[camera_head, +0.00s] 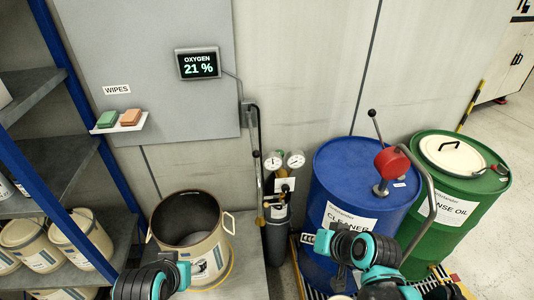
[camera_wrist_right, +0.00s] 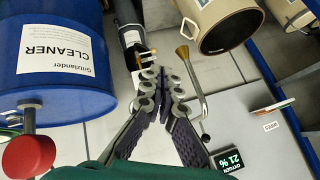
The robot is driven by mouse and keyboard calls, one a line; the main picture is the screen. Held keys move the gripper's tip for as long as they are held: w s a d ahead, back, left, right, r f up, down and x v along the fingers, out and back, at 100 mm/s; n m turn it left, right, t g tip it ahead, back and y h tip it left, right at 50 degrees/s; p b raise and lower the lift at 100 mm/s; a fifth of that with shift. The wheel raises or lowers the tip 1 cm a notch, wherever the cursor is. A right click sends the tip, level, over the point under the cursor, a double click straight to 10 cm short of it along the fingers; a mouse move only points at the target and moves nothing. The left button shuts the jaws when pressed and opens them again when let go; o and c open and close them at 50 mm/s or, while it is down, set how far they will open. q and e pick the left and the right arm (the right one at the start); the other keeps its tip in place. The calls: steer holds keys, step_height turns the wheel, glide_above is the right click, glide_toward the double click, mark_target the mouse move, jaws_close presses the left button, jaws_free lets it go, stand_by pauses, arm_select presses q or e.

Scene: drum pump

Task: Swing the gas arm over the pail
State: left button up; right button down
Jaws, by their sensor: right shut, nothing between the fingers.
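The gas arm (camera_head: 259,165) is a thin grey pipe hanging from a bracket on the wall, with a brass cone at its lower end. In the right wrist view the pipe (camera_wrist_right: 203,103) and its brass cone lie just right of my fingertips. The beige pail (camera_head: 215,259) stands open and upright left of the arm; it also shows in the wrist view (camera_wrist_right: 212,38). My right gripper (camera_head: 309,239) is shut and empty, in front of the blue drum; its fingertips (camera_wrist_right: 161,84) meet in the wrist view. My left arm shows at lower left, but its fingers do not.
A dark gas cylinder (camera_head: 277,240) with two gauges stands between the pail and the blue drum (camera_head: 335,185). The blue drum carries a red-headed pump (camera_head: 391,161). A green drum (camera_head: 454,205) is at right. A shelf (camera_head: 45,165) with pails borders the left.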

steer(key=w+d+r+m+t+y+p, duration=0.1)
steer(key=w+r+m+t+y, duration=0.4)
steer(key=w+r, duration=0.7)
steer(key=shift+w+m+t+y+p, duration=0.3)
steer(key=shift+w+m+y+p, duration=0.2)
steer(key=shift+w+m+y, duration=0.25)
steer(key=s+a+b+x, duration=0.1)
steer(key=a+b+x, duration=0.1)
steer(key=x, duration=1.1)
steer(key=shift+s+f+b, duration=0.15)
steer(key=shift+s+b, duration=0.25)
steer(key=shift+b, duration=0.25)
